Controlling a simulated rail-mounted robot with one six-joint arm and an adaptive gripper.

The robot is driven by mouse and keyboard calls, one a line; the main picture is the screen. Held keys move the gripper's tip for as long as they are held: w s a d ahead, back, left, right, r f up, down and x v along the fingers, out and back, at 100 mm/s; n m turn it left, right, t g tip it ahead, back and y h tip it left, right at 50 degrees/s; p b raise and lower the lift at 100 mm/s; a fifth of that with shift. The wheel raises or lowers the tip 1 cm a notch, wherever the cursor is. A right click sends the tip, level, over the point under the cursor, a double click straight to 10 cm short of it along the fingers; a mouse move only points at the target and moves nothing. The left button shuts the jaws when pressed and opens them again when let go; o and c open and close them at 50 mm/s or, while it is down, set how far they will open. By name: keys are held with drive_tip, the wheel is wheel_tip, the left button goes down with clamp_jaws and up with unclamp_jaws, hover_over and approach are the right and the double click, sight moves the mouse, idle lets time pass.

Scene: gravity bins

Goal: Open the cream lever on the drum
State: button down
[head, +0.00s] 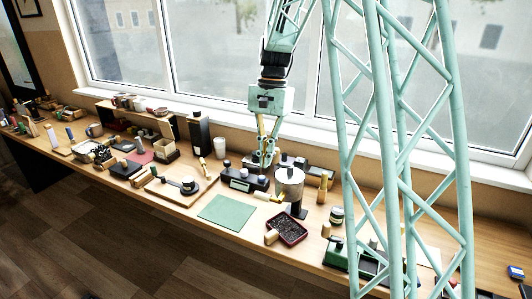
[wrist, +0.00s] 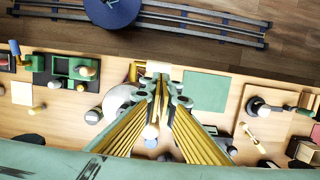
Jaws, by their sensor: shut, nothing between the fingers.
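The cream lever (head: 262,195) sticks out at the drum's front left side, beside a yellow part. In the wrist view the cream lever end (wrist: 158,70) lies just beyond my fingertips. My gripper (head: 266,163) points down, shut and empty, above and behind the lever. Whether it touches anything cannot be told.
A green mat (head: 227,209) lies flat left of the drum. A dark red tray of dark granules (head: 287,228) sits in front. A black box with knobs (head: 243,179) stands left of the drum. A wooden tray (head: 160,195) lies further left.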

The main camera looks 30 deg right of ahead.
drive_tip(key=f, duration=0.3)
drive_tip(key=a+f, duration=0.1)
drive_tip(key=f, duration=0.2)
drive_tip(key=s+f, duration=0.1)
drive_tip(key=f, duration=0.2)
drive_tip(key=shift+a+f, duration=0.25)
